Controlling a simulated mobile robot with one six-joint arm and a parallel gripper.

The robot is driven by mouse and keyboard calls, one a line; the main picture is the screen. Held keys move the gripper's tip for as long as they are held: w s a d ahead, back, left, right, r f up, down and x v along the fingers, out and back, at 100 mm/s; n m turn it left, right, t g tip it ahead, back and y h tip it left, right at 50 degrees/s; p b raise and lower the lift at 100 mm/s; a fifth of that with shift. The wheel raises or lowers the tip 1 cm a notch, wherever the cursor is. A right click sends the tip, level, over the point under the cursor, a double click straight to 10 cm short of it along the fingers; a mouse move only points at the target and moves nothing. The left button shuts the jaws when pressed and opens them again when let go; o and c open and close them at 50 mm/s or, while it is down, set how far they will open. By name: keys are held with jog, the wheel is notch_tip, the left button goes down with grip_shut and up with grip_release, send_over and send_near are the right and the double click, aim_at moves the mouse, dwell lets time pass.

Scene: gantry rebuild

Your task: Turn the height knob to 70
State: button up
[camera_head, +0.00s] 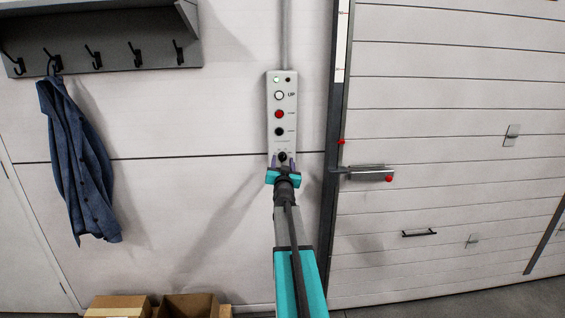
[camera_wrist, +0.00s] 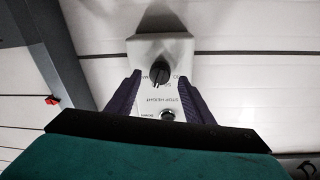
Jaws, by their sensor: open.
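The control panel (camera_head: 291,100) is a grey-white upright box on the wall with a white UP button (camera_head: 279,95), a red button (camera_head: 279,114) and a black button (camera_head: 279,131). The black height knob (camera_head: 283,156) is at its lower end, and it also shows in the wrist view (camera_wrist: 159,72) with a pale pointer line and "STOP HEIGHT" lettering near it. My gripper (camera_head: 283,163) is at the panel's lower end. In the wrist view its two dark fingers (camera_wrist: 160,90) are open on either side of the knob, with gaps visible. The scale numbers are too small or hidden to read.
A large slatted door (camera_head: 450,110) with a dark vertical rail (camera_head: 331,200) and a bracket with a red tip (camera_head: 370,174) stands to the right. A blue jacket (camera_head: 80,160) hangs left. Cardboard boxes (camera_head: 188,305) sit on the floor below.

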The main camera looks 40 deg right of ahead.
jog(key=b+v, duration=0.1)
jog(key=v, duration=1)
jog(key=shift+s+a, duration=0.2)
jog(key=shift+a, duration=0.1)
jog(key=shift+s, duration=0.1)
dwell(0.7)
